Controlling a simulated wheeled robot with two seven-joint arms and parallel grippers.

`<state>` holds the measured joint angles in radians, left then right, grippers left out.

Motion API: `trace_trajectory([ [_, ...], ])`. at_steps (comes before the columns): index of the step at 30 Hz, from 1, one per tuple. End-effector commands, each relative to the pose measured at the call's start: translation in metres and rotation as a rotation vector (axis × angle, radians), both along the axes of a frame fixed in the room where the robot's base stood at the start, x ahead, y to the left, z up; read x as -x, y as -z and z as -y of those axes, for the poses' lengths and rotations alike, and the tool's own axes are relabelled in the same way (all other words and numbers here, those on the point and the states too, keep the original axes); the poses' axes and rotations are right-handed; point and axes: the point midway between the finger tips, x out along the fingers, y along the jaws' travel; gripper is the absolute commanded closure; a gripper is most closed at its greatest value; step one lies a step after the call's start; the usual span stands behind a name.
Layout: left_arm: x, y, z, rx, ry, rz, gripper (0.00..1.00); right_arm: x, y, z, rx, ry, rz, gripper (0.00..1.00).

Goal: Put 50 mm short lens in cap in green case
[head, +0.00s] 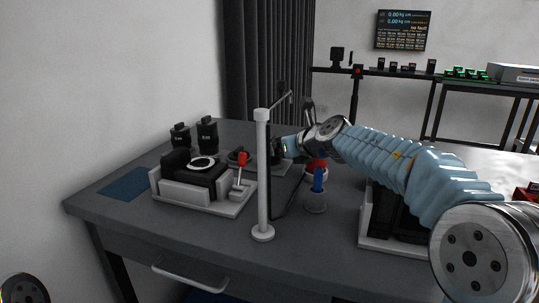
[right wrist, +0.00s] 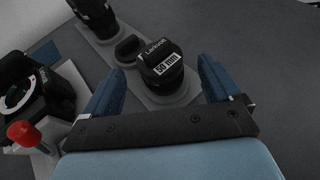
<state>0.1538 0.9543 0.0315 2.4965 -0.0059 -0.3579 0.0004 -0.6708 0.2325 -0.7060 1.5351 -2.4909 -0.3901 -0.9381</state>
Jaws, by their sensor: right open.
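In the right wrist view, a short black lens with a cap reading "50 mm" (right wrist: 161,72) stands on a grey tray (right wrist: 138,88). My right gripper (right wrist: 160,65) is open, with one blue finger on each side of this lens; I cannot tell whether they touch it. In the head view, my right gripper (head: 277,148) is beyond the thin upright post, partly hidden, and the lens cannot be made out there. My left gripper is out of view. I cannot make out a green case on the front table.
A smaller black cap-like piece (right wrist: 127,47) and a taller lens (right wrist: 95,14) share the tray. A camera body (head: 196,168) sits in a grey fixture with a red-knobbed lever (head: 242,160). A grey post (head: 263,180) stands before my right arm. Two black lenses (head: 207,133) stand behind the fixture.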

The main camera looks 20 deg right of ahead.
Motion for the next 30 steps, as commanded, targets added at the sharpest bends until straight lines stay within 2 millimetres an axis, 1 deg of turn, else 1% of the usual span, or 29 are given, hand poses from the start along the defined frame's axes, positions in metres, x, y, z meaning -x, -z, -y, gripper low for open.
trace_trajectory([
  [1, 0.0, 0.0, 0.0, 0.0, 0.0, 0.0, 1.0, -0.008, 0.007, -0.002, 0.002, 0.002, -0.004, 0.09],
  [2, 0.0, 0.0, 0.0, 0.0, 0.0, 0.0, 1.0, -0.011, 0.01, -0.003, 0.001, 0.002, -0.004, 0.09],
  [3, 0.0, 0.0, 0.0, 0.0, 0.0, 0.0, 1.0, -0.017, 0.011, -0.005, 0.003, 0.001, -0.002, 0.09],
  [6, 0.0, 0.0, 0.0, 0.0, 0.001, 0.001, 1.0, -0.025, 0.014, -0.008, 0.001, 0.002, -0.001, 0.09],
  [13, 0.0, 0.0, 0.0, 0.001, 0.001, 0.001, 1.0, -0.027, 0.014, -0.01, 0.001, 0.0, 0.0, 0.09],
  [14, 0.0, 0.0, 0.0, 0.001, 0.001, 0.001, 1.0, -0.027, 0.014, -0.01, 0.001, 0.0, 0.0, 0.1],
  [27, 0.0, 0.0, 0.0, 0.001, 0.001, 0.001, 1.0, -0.027, 0.014, -0.01, 0.0, 0.0, 0.0, 0.78],
  [30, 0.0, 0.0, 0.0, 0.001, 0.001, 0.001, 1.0, -0.027, 0.013, -0.01, -0.001, 0.0, 0.002, 0.79],
])
